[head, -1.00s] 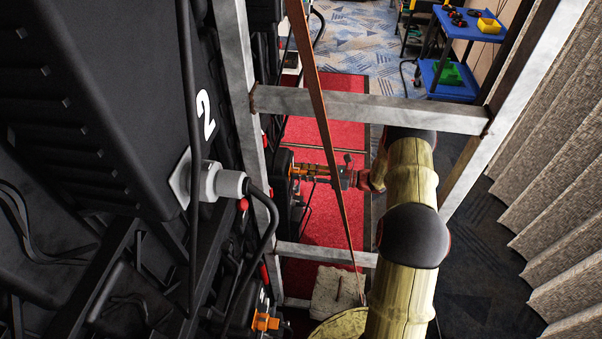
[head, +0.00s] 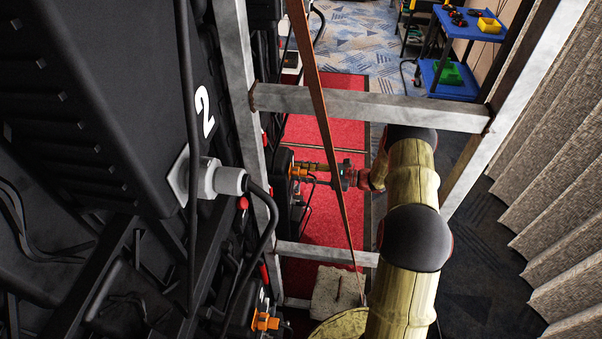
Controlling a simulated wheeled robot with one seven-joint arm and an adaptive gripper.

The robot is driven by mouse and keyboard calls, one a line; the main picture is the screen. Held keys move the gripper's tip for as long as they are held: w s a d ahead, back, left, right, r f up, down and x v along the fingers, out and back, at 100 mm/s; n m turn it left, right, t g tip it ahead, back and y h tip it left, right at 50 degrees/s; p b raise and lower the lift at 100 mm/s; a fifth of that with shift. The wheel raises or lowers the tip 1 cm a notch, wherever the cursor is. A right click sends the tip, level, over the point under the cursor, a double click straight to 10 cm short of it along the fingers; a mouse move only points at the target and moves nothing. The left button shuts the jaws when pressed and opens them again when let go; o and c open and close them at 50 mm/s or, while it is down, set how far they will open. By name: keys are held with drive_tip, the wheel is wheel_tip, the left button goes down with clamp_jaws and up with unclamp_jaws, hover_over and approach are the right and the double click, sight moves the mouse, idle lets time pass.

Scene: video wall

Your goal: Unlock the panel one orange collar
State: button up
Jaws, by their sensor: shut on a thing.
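An orange collar (head: 296,170) sits on the side of a black panel unit, in the middle of the head view. My gripper (head: 308,172) reaches it from the right and its fingers are closed around it. The fingers are small here and partly hide the collar, so its exact turn and its lock cannot be made out. A second orange collar (head: 265,321) shows at the bottom on a lower black unit, well apart from my gripper.
A grey metal frame (head: 370,105) surrounds my arm, and a thin brown strap (head: 322,110) crosses in front of it. A large black panel marked 2 (head: 120,100), with a grey cable connector (head: 212,181), fills the left. A blue cart (head: 450,78) stands behind. Curtains (head: 560,170) hang at right.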

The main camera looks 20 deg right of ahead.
drive_tip(key=shift+n+b, duration=0.5)
drive_tip(key=shift+n, duration=1.8)
drive_tip(key=o, duration=1.2)
drive_tip(key=shift+c, duration=0.2)
drive_tip(key=v, duration=0.7)
drive_tip(key=shift+s+d, duration=0.2)
